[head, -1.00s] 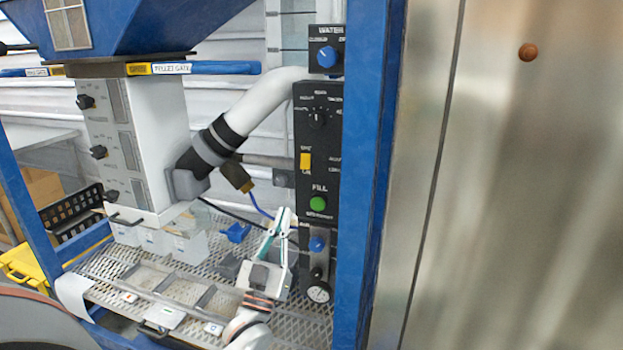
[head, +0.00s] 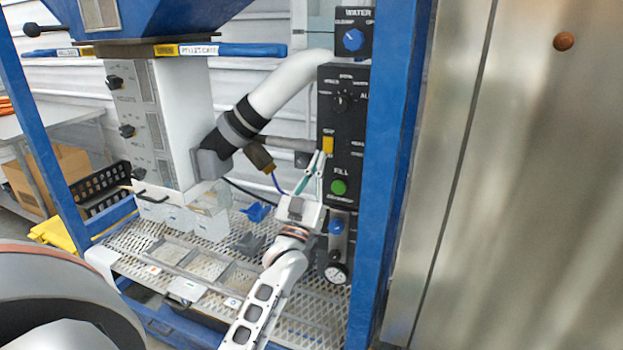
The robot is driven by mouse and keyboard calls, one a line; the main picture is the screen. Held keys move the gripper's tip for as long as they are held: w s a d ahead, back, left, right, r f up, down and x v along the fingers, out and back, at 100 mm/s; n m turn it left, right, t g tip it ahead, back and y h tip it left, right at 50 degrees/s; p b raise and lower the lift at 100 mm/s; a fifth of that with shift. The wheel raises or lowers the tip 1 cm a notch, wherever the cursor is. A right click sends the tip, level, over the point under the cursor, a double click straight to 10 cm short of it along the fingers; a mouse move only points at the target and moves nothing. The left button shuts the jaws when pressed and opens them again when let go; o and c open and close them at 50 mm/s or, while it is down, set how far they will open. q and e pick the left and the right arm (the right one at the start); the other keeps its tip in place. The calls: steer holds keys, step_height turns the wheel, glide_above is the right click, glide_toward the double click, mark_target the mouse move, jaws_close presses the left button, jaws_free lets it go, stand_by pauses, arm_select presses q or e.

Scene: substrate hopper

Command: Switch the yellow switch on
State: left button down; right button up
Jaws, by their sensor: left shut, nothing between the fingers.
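The yellow switch (head: 328,145) is a small yellow rocker on the black control panel (head: 340,115), between a black rotary knob above and the green FILL button below. My left gripper (head: 321,156) is shut and empty, pointing up, with its fingertips just below the switch in the head view. Whether the fingertips touch the switch I cannot tell. The lettering beside the switch is too small to read, and its lower edge is close to the fingertips. My right gripper is not in view.
The green FILL button (head: 339,187) lies close to the fingers. A blue WATER knob (head: 353,39) is above the panel. A blue frame post (head: 389,150) stands right of it, and a white pipe (head: 287,88) curves in from the left. A mesh deck (head: 310,310) lies below.

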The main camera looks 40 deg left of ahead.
mark_target(327, 146)
arm_select(q)
steer(key=w, duration=0.2)
steer(key=f, duration=0.1)
steer(key=shift+w+a, duration=0.3)
steer(key=shift+w, duration=0.2)
